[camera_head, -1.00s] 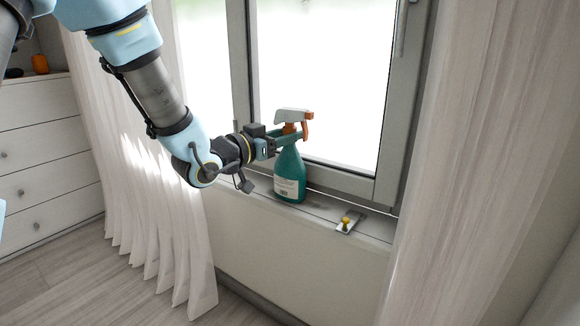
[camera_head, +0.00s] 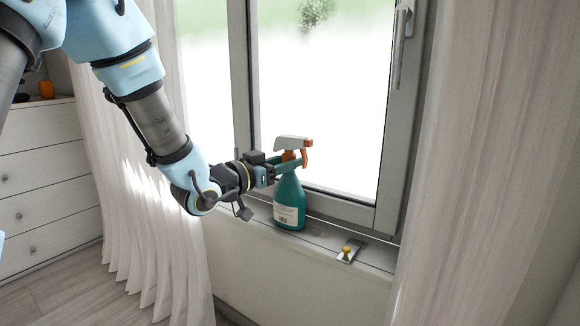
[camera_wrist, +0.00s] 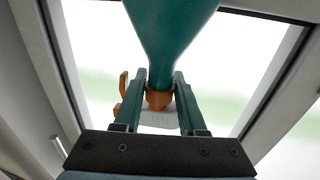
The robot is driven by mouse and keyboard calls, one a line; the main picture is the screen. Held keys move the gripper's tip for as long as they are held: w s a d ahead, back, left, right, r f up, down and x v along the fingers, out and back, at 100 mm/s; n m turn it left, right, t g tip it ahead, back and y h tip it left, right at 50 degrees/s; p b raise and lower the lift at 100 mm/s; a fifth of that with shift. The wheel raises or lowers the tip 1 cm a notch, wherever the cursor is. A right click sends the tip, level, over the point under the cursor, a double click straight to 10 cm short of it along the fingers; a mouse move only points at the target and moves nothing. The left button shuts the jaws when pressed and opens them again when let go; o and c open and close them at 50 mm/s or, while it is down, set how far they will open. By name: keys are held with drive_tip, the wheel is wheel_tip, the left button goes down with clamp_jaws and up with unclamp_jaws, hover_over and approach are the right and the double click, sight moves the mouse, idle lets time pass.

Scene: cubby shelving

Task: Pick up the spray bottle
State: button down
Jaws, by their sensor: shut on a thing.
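The spray bottle (camera_head: 289,203) has a teal body, a white label and a white and orange spray head. It stands upright on the window sill (camera_head: 325,237) in the head view, with no clear gap under it. My gripper (camera_head: 287,164) comes from the left and is shut on the bottle's neck, just below the spray head. In the wrist view the bottle (camera_wrist: 172,35) appears upside down. The two teal fingers of my gripper (camera_wrist: 163,85) press on both sides of its neck beside the orange collar.
A small metal plate with a yellow knob (camera_head: 347,251) lies on the sill to the right of the bottle. The window (camera_head: 320,100) is right behind the bottle. Pale curtains (camera_head: 470,160) hang on both sides. A white chest of drawers (camera_head: 45,180) stands at the left.

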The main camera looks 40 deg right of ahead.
wheel_tip(320, 180, up, 7)
drive_tip(key=p, duration=0.3)
drive_tip(key=shift+f, duration=0.1)
drive_tip(key=s+a+b, duration=0.2)
drive_tip(key=s+a, duration=0.1)
drive_tip(key=a, duration=0.8)
drive_tip(key=shift+a+f, duration=0.2)
drive_tip(key=shift+f, duration=0.15)
drive_tip(key=shift+a+b, duration=0.15)
drive_tip(key=shift+b, duration=0.75)
